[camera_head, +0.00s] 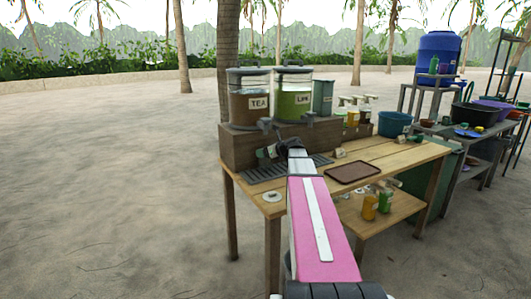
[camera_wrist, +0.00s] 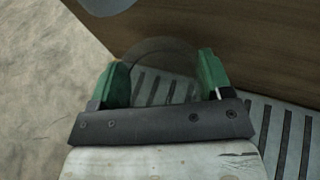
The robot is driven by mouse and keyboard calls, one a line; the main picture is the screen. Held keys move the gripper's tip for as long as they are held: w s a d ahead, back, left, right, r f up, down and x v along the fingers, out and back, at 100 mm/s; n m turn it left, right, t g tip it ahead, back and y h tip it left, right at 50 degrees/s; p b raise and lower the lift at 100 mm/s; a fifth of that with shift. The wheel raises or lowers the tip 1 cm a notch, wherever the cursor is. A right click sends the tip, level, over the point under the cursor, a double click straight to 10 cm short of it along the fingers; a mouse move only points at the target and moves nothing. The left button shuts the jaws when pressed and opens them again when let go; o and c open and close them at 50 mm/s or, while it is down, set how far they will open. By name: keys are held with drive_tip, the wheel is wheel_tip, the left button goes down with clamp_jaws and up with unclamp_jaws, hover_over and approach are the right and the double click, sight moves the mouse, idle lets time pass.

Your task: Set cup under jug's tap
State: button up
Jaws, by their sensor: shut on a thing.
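The tea jug (camera_head: 249,107), labelled TEA with brown liquid, and a green-filled jug (camera_head: 294,104) with a second label stand on a wooden stand (camera_head: 238,148). Their taps are small at the front. My gripper (camera_head: 268,152) is low before the stand, below the tea jug. In the wrist view its green fingers (camera_wrist: 164,78) are shut on a clear cup (camera_wrist: 162,57). The cup is over the slatted drip tray (camera_wrist: 285,135), close to the stand's wooden front (camera_wrist: 240,40). I cannot tell if its base touches the tray. The cup is hard to see in the head view.
A brown tray (camera_head: 353,171) lies on the wooden table (camera_head: 395,152), right of my arm. A white lid-like disc (camera_head: 272,196) lies near the front left corner. Pump bottles (camera_head: 353,113) and a blue tub (camera_head: 394,124) stand behind. Bottles (camera_head: 377,203) stand on the lower shelf.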

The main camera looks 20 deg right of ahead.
drive_tip(key=shift+f, duration=0.1)
drive_tip(key=o, duration=1.1)
drive_tip(key=v, duration=1.2)
